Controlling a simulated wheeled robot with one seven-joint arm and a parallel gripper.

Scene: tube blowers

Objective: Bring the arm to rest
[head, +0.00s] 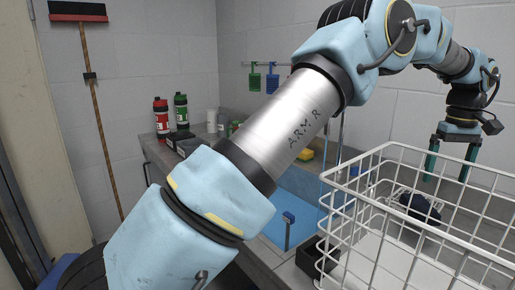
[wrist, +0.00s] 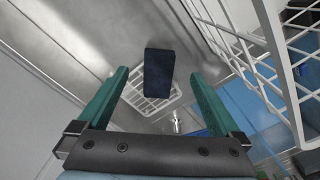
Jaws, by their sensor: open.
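My arm stretches across the head view from the lower left to the upper right. My gripper (head: 447,179) hangs at the right, pointing down, with its two green fingers apart. It appears above or behind the white wire basket (head: 345,195); the depth is unclear. In the wrist view, my gripper (wrist: 160,74) is open, and I see nothing held between the fingers. A dark blue block (wrist: 158,85) shows beyond the fingertips, over a small white grid (wrist: 140,98).
A dark item (head: 420,208) shows through the basket wires below my gripper. A blue sink (head: 302,187) lies behind my arm. Red (head: 161,117) and green (head: 181,110) bottles stand on the counter at the back left. A broom (head: 97,120) leans on the wall.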

